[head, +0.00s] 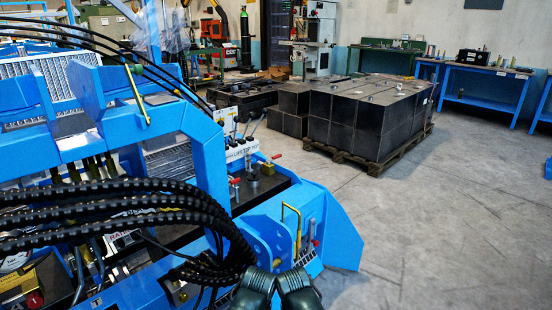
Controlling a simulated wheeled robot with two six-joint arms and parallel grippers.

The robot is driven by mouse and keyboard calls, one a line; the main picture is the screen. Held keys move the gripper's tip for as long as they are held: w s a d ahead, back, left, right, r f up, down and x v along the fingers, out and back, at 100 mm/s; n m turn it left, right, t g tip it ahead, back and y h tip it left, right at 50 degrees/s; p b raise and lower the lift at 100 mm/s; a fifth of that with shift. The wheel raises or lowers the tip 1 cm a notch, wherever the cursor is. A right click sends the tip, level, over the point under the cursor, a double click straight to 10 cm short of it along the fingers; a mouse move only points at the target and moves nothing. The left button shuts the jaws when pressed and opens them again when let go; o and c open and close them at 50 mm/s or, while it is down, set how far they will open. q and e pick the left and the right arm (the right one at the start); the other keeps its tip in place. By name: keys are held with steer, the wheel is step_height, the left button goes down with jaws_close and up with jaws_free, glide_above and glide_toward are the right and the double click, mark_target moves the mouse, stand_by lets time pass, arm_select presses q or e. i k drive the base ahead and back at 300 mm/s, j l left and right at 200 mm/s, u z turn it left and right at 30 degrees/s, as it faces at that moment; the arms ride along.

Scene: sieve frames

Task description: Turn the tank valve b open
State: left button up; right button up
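A blue machine (205,150) fills the left half of the head view. A black tank-like block (278,187) sits in it with a round metal fitting on top. Small red-handled parts show beside it, one behind (275,157) and one in front (234,181). A red-tipped lever (315,241) is on the lower blue plate, near a bent yellow handle (291,222). No label tells which is tank valve b, and its open or shut state cannot be read. I see neither gripper clearly. Two dark ribbed shapes at the bottom centre cannot be identified.
Thick black hoses (120,200) cross the front of the machine. A pallet (380,160) of black blocks (365,115) stands behind to the right. Blue workbenches (485,85) line the back wall. The concrete floor (450,220) at right is clear.

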mark_target(268, 161)
steer(key=i+l, duration=0.35)
steer(key=l, duration=0.2)
steer(key=i+l, duration=0.35)
steer(key=l, duration=0.15)
steer(key=i+l+z, duration=0.1)
steer(key=i+l, duration=0.25)
steer(key=l, duration=0.2)
steer(key=i+l, duration=0.4)
steer(key=l+z, duration=0.05)
steer(key=l, duration=0.05)
